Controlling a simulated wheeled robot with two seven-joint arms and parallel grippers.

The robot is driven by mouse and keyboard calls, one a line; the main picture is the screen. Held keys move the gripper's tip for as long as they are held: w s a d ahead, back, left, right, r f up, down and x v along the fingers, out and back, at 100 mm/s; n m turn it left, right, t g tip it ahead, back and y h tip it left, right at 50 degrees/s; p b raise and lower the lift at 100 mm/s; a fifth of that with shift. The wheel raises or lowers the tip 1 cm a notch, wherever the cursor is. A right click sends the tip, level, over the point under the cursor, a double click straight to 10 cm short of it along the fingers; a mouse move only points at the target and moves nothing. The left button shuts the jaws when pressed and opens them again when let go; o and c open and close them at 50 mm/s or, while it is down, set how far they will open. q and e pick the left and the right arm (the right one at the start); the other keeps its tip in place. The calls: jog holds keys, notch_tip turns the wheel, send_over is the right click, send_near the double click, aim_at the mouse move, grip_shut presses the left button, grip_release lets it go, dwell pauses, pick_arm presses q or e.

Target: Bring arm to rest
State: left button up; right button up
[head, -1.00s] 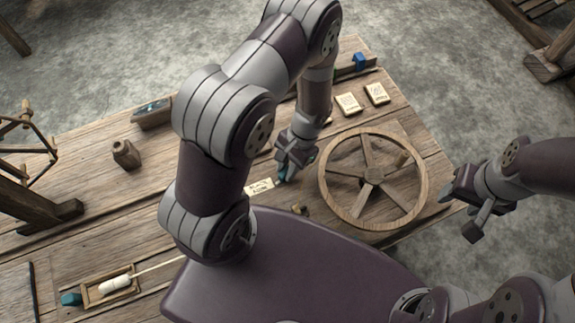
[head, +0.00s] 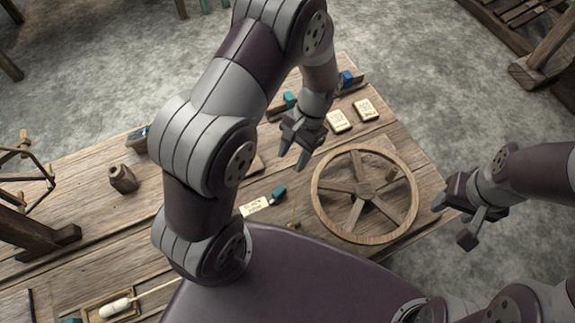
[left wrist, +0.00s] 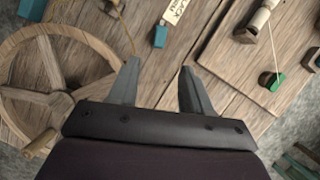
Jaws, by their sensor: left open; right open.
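My left gripper (head: 293,160) hangs open and empty above the wooden table (head: 85,163), to the left of the spoked wheel. In the left wrist view its two fingers (left wrist: 160,66) are spread with only table between them. A small teal block (head: 279,193) lies on the table beside a paper label (head: 255,206), below the left gripper and apart from it. The block also shows in the left wrist view (left wrist: 160,36). My right gripper (head: 452,222) is open and empty, past the table's right edge over the floor.
A spoked wooden wheel (head: 328,212) lies between the grippers. Two label cards (head: 339,121) and a blue block (head: 347,78) are at the back. A wooden pot (head: 122,179), a frame (head: 36,240) and a tray with a white spool (head: 115,308) are on the left.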

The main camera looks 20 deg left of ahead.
pick_arm(q)
jog(key=shift+w+r, duration=0.1)
jog(key=shift+r, duration=0.2)
